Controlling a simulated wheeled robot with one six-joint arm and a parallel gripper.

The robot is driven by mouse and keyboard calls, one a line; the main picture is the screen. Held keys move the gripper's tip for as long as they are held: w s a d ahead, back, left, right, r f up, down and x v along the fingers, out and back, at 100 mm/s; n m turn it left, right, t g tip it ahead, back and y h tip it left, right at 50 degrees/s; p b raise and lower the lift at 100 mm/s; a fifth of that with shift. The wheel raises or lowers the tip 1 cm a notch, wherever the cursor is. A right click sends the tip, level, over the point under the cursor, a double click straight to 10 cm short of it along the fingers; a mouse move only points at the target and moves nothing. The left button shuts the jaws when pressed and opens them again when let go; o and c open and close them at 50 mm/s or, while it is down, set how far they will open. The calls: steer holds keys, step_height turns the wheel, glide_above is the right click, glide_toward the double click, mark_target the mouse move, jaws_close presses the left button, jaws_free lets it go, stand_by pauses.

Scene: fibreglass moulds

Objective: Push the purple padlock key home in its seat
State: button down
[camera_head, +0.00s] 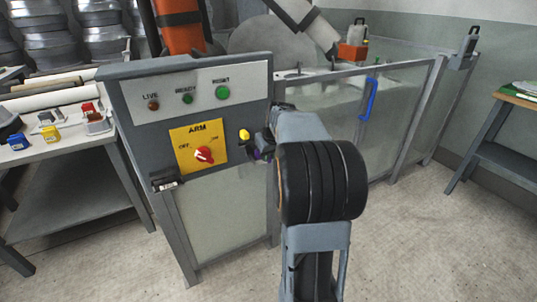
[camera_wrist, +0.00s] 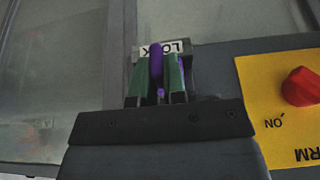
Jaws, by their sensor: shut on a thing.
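The purple key (camera_wrist: 156,62) is in my gripper (camera_wrist: 158,76), between its green fingers in the wrist view. Its far end is at a pale plate marked LOCK (camera_wrist: 180,46). In the head view, a small bit of the purple key (camera_head: 257,154) shows at the right side of the control panel (camera_head: 240,106), beside my gripper (camera_head: 264,144). The gripper is shut on the key. The fingers and key hide the seat, so I cannot tell how deep the key sits.
The yellow ARM plate with a red switch knob (camera_head: 203,154) is left of my gripper. A yellow knob (camera_head: 244,135) sits close by. A bench (camera_head: 60,156) is at left.

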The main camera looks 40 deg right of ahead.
steer(key=shift+w+r+p, duration=0.2)
steer(key=shift+w+p, duration=0.2)
steer(key=shift+w, duration=0.3)
stand_by(0.4)
